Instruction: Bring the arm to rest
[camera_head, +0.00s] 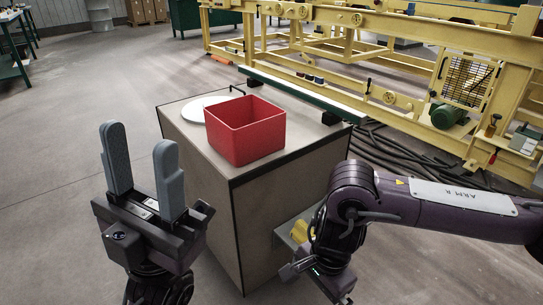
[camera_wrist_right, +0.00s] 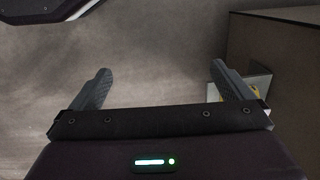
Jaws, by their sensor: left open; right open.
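My left gripper (camera_head: 144,178) is open and empty, its two grey fingers pointing up, to the left of the cabinet (camera_head: 262,205). The cabinet's side (camera_wrist_right: 282,62) shows at the right of that view.
A red bin (camera_head: 245,138) and a white round plate (camera_head: 208,108) sit on the cabinet top. A bracket with yellow parts (camera_head: 298,232) is at the cabinet's front, beside my right arm. A yellow frame machine (camera_head: 400,105) and dark cables (camera_head: 385,150) lie behind. Floor at left is clear.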

